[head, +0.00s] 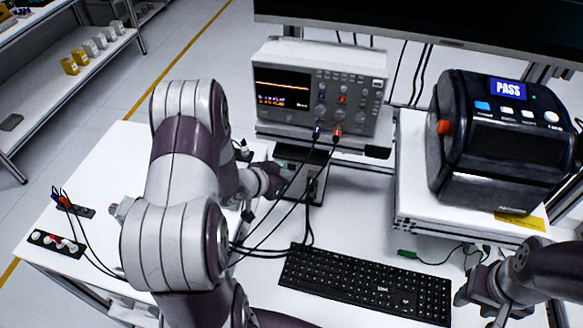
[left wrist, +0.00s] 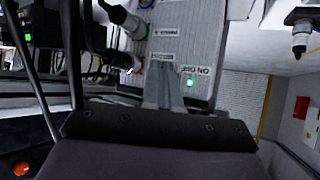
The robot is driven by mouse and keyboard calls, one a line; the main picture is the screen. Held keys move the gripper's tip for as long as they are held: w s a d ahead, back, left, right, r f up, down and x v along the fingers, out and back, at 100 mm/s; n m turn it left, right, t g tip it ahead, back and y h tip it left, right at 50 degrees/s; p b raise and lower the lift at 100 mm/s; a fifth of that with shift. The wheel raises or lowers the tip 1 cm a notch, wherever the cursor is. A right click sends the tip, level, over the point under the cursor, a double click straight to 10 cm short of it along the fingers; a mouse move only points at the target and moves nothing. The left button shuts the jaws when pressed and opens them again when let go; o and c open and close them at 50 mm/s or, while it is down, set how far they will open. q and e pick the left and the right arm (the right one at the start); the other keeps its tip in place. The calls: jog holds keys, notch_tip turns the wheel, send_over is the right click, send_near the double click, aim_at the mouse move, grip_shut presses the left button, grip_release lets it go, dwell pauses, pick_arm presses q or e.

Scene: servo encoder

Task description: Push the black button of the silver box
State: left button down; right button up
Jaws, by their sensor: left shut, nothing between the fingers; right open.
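The silver box (left wrist: 195,45) fills the middle of the left wrist view, with a ribbed face, labels, dark plugs and a lit green light. In the head view, it stands under the oscilloscope, partly hidden by cables and my left arm. My left gripper (left wrist: 163,85) is shut and empty, its fingertips in front of the box face just below a small label. It also shows in the head view (head: 278,180). I cannot make out the black button; the fingertips may cover it. I cannot tell whether they touch the box. My right gripper (head: 478,298) is open and empty at the lower right.
A black label printer (head: 500,150) showing PASS sits on a white unit to the right. A black keyboard (head: 365,285) lies in front. Plug strips (head: 55,242) with wires lie at the table's left.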

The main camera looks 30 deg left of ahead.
pick_arm(q)
jog(key=shift+w, duration=0.1)
jog(key=shift+w+a, duration=0.1)
jog(key=shift+w, duration=0.3)
dwell(0.4)
jog(key=shift+s, duration=0.5)
jog(key=shift+s+p, duration=0.1)
jog(key=shift+p, duration=0.2)
jog(key=shift+s+d+p, duration=0.15)
jog(key=shift+s+d, duration=0.1)
jog(key=shift+s, duration=0.7)
jog(key=shift+s+d+p, duration=0.2)
jog(key=shift+s+d, duration=0.1)
jog(key=shift+s, duration=0.65)
jog(key=shift+s+d+p, duration=0.15)
jog(key=shift+s+d, duration=0.1)
jog(key=shift+s, duration=0.7)
